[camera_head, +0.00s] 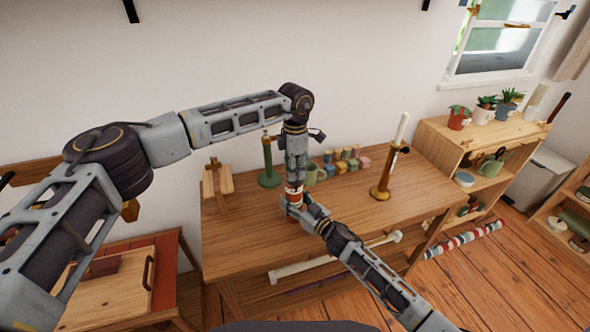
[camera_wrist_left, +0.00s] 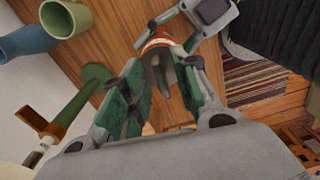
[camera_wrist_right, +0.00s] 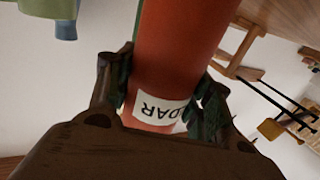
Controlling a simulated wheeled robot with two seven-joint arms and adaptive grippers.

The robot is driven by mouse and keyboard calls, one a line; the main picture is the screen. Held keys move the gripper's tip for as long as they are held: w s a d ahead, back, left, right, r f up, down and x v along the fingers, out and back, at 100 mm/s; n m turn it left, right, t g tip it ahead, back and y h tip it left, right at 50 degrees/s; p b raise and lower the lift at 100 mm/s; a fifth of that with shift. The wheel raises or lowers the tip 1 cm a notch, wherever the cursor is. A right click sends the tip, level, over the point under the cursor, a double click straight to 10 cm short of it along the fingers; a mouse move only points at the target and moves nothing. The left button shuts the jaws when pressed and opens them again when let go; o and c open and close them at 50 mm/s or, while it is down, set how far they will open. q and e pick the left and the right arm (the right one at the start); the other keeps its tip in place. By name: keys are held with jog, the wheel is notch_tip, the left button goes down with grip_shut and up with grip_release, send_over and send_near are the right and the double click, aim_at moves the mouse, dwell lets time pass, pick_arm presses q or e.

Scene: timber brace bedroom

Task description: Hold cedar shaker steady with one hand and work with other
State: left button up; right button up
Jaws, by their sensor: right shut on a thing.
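The cedar shaker (camera_head: 293,190) is a red-brown cylinder standing upright at the wooden table's middle. In the right wrist view the shaker (camera_wrist_right: 182,55) fills the centre, and its white label shows part of the word CEDAR. My right gripper (camera_head: 296,207) is shut around the shaker from the side, its fingers on both sides of the body near the label. My left gripper (camera_head: 294,182) points down from above, right over the shaker's top. In the left wrist view its green-padded fingers (camera_wrist_left: 163,75) are apart, with the shaker's red and white top just beyond. Contact there cannot be told.
A green candlestick (camera_head: 268,165), a green mug (camera_head: 311,175) and several small coloured blocks (camera_head: 350,158) stand behind the shaker. A brass candlestick with a white candle (camera_head: 383,180) stands to the right. A wooden rack (camera_head: 217,183) is at left. The table's front left is clear.

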pick_arm(q)
notch_tip(320, 180, up, 12)
jog(key=shift+f, duration=0.15)
dwell(0.5)
pick_arm(e)
jog(key=o, duration=1.2)
jog(key=shift+c, duration=0.2)
jog(key=shift+v, duration=6)
